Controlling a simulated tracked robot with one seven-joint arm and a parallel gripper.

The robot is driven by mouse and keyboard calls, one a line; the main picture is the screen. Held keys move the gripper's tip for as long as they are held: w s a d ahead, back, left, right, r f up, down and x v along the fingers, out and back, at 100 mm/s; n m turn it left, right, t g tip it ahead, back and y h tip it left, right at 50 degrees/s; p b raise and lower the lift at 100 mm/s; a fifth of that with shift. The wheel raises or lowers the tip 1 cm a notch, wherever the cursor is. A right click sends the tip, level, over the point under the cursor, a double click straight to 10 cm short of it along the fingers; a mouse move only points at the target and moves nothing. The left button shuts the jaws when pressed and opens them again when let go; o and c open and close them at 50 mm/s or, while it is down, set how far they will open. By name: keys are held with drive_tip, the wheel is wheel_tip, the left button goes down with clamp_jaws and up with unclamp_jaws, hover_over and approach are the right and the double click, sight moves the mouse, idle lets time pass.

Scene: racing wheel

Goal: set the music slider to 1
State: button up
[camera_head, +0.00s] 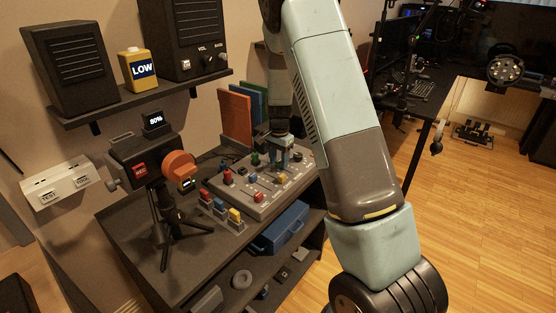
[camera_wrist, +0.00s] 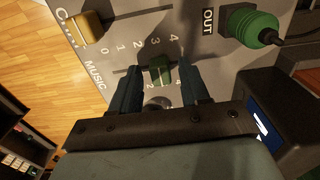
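The music slider's green knob (camera_wrist: 160,70) sits in the slot beside the MUSIC label on the grey mixer panel (camera_wrist: 215,60). Below the slot, 2 and 4 show, and the knob stands between them, near where 3 is hidden. My gripper (camera_wrist: 157,72) is open, with one dark finger on each side of the knob and a gap visible on both sides. In the head view my gripper (camera_head: 279,158) reaches down to the mixer (camera_head: 250,205); I cannot make out the green knob clearly there.
A yellow slider knob (camera_wrist: 85,28) sits in the neighbouring slot. A green plug (camera_wrist: 250,27) with a cable is by the OUT label. In the head view, a camera on a tripod (camera_head: 148,160) and small coloured blocks (camera_head: 219,210) stand left of the mixer. Folders (camera_head: 235,117) stand behind.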

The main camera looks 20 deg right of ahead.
clamp_jaws()
idle(0.5)
